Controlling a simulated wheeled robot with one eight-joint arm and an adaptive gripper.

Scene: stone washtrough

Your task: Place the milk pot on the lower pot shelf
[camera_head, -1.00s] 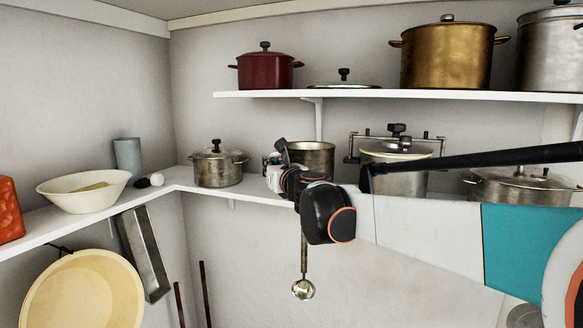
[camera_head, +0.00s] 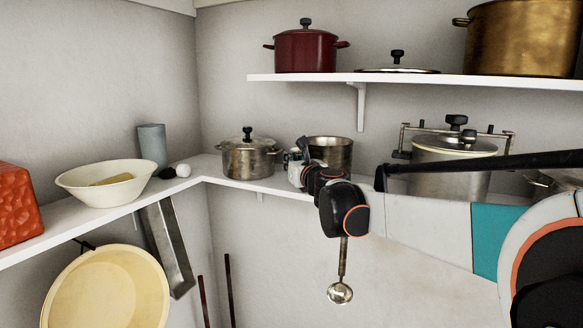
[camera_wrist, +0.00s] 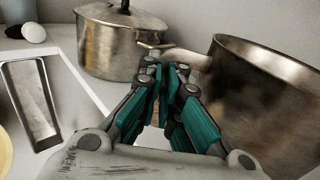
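The milk pot is an open, dull metal pot (camera_head: 338,155) upright at the lower shelf, right of a lidded pot. In the wrist view it fills the right side (camera_wrist: 265,95), with its pale handle pointing left. My gripper (camera_head: 300,160) is at the pot's left. In the wrist view its teal fingers (camera_wrist: 168,80) are close together at the handle, seemingly closed on it; the fingers hide the grip itself. The lower pot shelf (camera_head: 275,183) is a white corner ledge. I cannot tell whether the pot's base touches it.
The lidded pot (camera_head: 248,160) stands close on the left. A large clamped pot (camera_head: 450,170) stands to the right. A cream bowl (camera_head: 108,185) and egg (camera_head: 183,170) are on the left ledge. The upper shelf (camera_head: 400,80) holds a red pot (camera_head: 305,52). A ladle (camera_head: 341,290) hangs below.

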